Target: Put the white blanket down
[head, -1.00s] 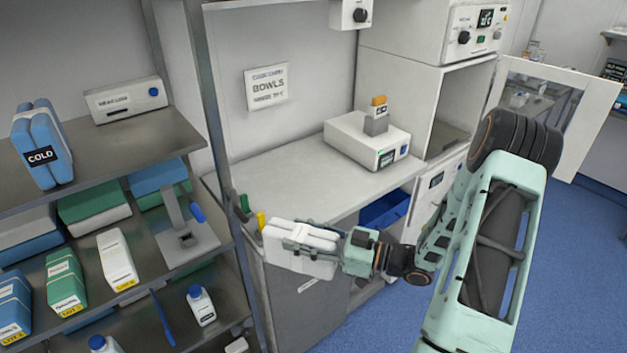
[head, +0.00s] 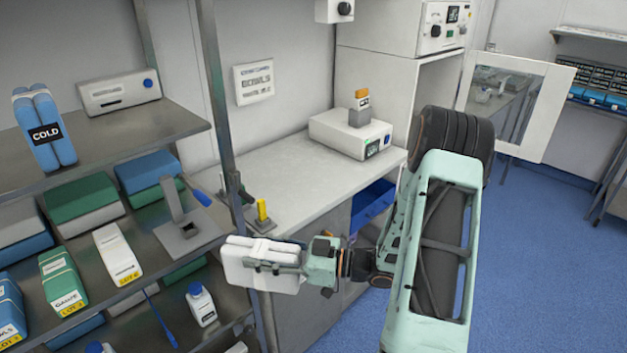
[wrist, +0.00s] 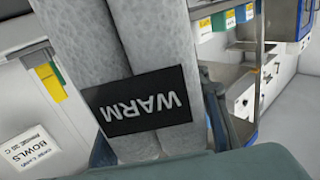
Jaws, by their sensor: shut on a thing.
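The white blanket (head: 250,275) is a folded white bundle with a strap around it. In the head view it is in my gripper (head: 275,266), held in the air in front of the counter's left end, close to the shelf upright. In the wrist view the blanket (wrist: 95,45) looks pale grey and fills the middle, with a black label reading WARM. My gripper is shut on it; its fingers are partly hidden by the blanket in the wrist view.
The metal shelf unit (head: 110,165) at left holds boxes, bottles and a blue COLD pack (head: 45,133). The counter (head: 262,170) has a clear middle, with a white device (head: 350,135) at its back right. A blue drawer (head: 372,204) stands open below.

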